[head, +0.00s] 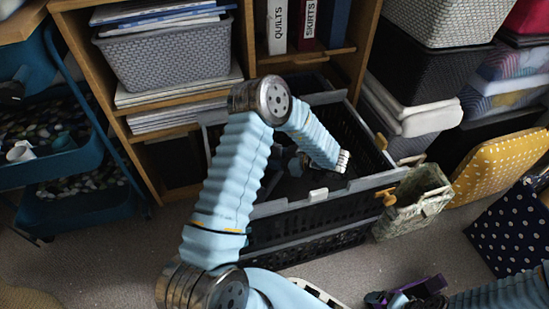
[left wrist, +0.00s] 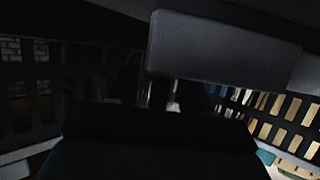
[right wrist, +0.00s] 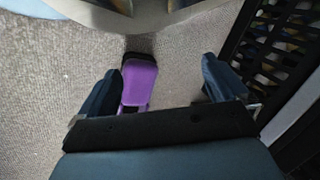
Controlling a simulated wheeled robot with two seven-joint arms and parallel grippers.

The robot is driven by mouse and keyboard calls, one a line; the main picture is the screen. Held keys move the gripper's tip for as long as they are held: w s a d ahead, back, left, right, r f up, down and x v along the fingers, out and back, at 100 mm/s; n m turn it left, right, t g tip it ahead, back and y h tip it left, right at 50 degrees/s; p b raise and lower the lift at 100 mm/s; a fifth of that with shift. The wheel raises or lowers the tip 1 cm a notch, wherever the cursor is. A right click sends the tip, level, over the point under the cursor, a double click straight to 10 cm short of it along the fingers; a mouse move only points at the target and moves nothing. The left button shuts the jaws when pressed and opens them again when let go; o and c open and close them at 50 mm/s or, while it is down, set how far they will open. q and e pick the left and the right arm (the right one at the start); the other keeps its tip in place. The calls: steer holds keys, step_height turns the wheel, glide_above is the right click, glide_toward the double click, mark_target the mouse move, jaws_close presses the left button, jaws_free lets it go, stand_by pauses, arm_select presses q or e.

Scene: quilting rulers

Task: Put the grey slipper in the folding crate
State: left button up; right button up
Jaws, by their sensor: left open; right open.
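The folding crate (head: 270,207) is black and slotted with a grey rim, and stands open on the carpet before the shelf. My left arm reaches over it. My left gripper (head: 297,165) is low in its dark inside and open; its fingers are hard to make out. The left wrist view is dark, with slotted walls around and a smooth grey block (left wrist: 225,45) close to the camera; I cannot tell what it is. I cannot make out the grey slipper for certain. My right gripper (right wrist: 160,92) is open and empty above the carpet, right of the crate's front.
A purple object (right wrist: 138,85) with a black end lies on the carpet below my right fingers. A mottled green bin (head: 412,205) stands against the crate's right side. A blue trolley (head: 75,200) is at left, a polka-dot box (head: 510,225) at right.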

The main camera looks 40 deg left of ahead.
arm_select(q)
steer(key=p+v, duration=0.1)
steer(key=v, duration=0.6)
